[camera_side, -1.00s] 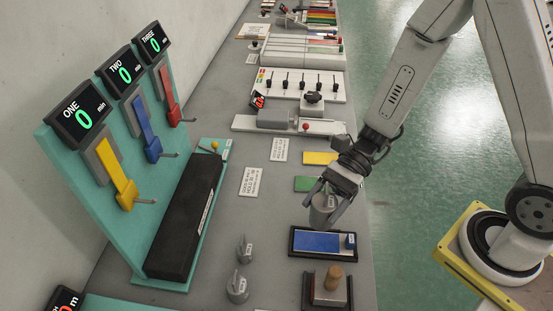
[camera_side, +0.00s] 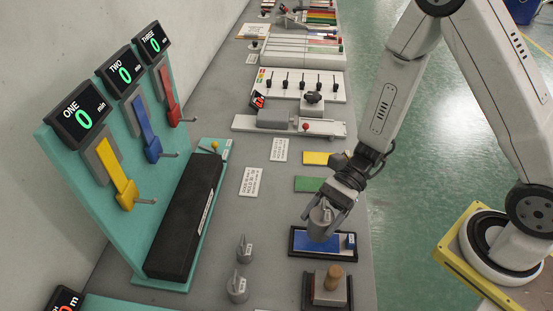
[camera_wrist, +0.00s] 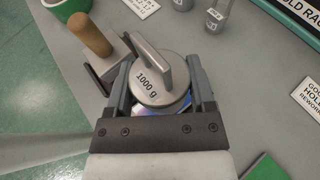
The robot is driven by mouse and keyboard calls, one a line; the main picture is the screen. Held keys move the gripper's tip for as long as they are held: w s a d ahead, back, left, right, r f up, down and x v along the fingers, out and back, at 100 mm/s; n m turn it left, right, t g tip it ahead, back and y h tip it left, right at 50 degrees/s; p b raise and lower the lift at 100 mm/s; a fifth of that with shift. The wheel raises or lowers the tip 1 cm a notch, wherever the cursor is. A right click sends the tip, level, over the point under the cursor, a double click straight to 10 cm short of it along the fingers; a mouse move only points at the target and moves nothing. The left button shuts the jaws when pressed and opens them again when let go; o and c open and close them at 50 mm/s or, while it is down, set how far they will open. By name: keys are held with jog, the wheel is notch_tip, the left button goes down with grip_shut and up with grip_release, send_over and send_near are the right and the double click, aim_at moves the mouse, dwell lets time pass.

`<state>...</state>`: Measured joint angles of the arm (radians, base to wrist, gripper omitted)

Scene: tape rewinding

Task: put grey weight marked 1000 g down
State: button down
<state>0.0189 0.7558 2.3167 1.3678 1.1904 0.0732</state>
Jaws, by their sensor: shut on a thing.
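The grey weight marked 1000 g (camera_wrist: 158,88) is a round disc with an arched handle on top. My gripper (camera_wrist: 160,92) is shut on it, with one finger on each side. In the side view the weight (camera_side: 320,222) is over the blue pad in a black-rimmed tray (camera_side: 322,254), at its left and middle part. My gripper (camera_side: 330,205) comes down on it from above. I cannot tell whether the weight touches the pad. The weight hides part of the blue pad.
A block with a wooden handle (camera_side: 331,283) stands just in front of the tray. Two smaller grey weights (camera_side: 244,250) stand to the left. Green (camera_side: 310,184) and yellow (camera_side: 317,158) cards lie behind the tray. The bench between the small weights and the tray is clear.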

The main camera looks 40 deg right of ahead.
aim_at(319, 228)
jog(key=shift+f, duration=0.1)
jog(key=shift+f, duration=1.65)
jog(key=shift+f, duration=0.1)
grip_release()
jog(key=shift+f, duration=0.1)
jog(key=shift+d+r, duration=0.2)
jog(key=shift+r, duration=0.05)
jog(key=v, duration=1.1)
jog(key=shift+d, duration=0.3)
jog(key=shift+w+r, duration=0.1)
